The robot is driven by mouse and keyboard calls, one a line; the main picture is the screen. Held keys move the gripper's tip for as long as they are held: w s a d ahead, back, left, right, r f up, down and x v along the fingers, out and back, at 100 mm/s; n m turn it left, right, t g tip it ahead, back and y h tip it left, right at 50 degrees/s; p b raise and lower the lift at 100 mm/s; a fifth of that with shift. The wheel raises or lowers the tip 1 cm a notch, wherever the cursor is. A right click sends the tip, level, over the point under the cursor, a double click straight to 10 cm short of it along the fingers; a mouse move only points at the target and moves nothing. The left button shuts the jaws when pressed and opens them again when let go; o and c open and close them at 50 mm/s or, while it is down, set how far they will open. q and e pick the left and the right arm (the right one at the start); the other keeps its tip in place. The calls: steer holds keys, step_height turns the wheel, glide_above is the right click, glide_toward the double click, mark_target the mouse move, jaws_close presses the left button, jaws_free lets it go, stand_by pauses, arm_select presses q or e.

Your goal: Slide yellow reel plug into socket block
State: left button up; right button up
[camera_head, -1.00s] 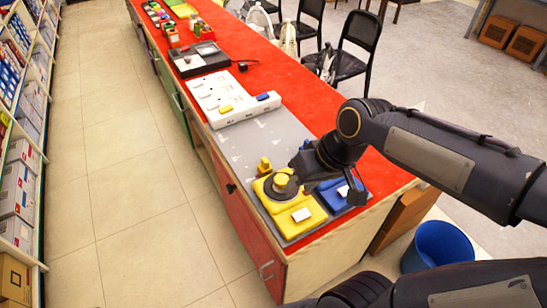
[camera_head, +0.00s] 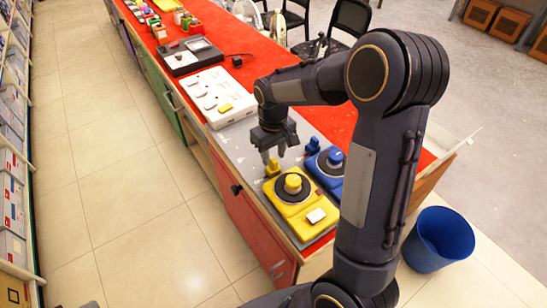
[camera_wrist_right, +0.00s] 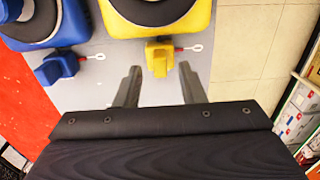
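The yellow reel (camera_head: 288,205) sits on a grey mat near the table's front end, a dark disc and yellow knob on top. Its yellow plug (camera_head: 271,168) stands on the mat beside the reel's far side; it also shows in the right wrist view (camera_wrist_right: 158,58) with a short red cord and white tip. The white socket block (camera_head: 205,88) lies farther along the table, with a yellow tab on it. My right gripper (camera_head: 273,156) is open and empty, fingers pointing down by the plug. In the wrist view (camera_wrist_right: 160,78), the plug lies just ahead, between the finger lines. My left gripper is not in view.
A blue reel (camera_head: 330,183) and blue plug (camera_head: 312,146) stand right of the yellow ones. A black-and-white device (camera_head: 190,55) lies beyond the socket block. A blue bin (camera_head: 440,238) stands on the floor at right. Grey mat (camera_head: 240,145) is clear left of the gripper.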

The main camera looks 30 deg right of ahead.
steer(key=shift+f, duration=1.1)
steer(key=shift+c, duration=0.3)
jaws_close()
